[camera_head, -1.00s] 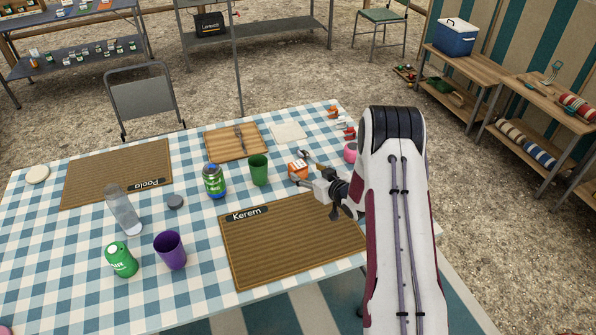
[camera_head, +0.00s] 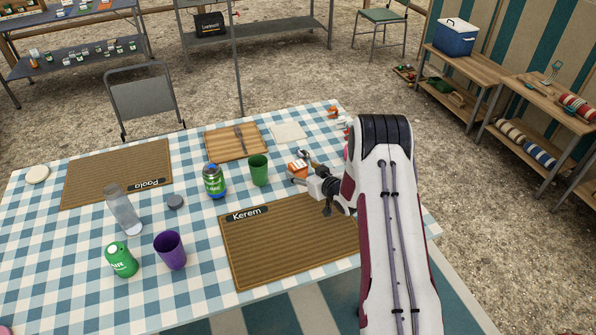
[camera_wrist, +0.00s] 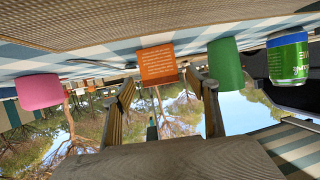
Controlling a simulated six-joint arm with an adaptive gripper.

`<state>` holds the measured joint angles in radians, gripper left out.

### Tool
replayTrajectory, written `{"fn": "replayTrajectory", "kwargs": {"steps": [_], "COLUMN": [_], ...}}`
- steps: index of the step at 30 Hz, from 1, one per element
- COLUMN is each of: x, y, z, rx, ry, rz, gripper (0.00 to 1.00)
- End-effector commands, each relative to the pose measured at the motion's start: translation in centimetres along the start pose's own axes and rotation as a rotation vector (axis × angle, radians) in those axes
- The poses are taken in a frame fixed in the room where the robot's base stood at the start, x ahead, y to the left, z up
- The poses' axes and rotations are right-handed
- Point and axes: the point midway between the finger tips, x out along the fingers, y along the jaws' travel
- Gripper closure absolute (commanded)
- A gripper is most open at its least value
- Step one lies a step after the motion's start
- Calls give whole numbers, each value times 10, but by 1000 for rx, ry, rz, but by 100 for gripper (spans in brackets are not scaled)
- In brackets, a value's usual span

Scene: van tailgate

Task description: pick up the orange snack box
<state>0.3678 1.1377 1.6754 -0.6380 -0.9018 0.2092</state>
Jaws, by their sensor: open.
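The orange snack box (camera_head: 297,167) stands on the checked tablecloth, just right of the green cup (camera_head: 259,170). In the wrist view the picture is upside down, and the orange box (camera_wrist: 158,64) shows an orange face with small text, ahead of my fingers. My gripper (camera_head: 302,168) is at the box in the head view and partly covers it. In the wrist view my gripper (camera_wrist: 166,85) is open, its two fingers apart with the box in line with the gap. I cannot tell whether the fingers touch the box.
The Kerem placemat (camera_head: 290,245) lies in front.

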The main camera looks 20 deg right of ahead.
Motion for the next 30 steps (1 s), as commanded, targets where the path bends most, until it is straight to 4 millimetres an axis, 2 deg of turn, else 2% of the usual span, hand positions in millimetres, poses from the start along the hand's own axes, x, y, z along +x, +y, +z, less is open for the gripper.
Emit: {"fn": "replayTrajectory", "kwargs": {"steps": [6, 13, 30], "x": [21, 35, 38], "y": [-1, -1, -1], "z": [1, 0, 0], "rx": [0, 0, 0], "ry": [1, 1, 1], "rz": [0, 0, 1], "gripper": [42, 42, 42]}}
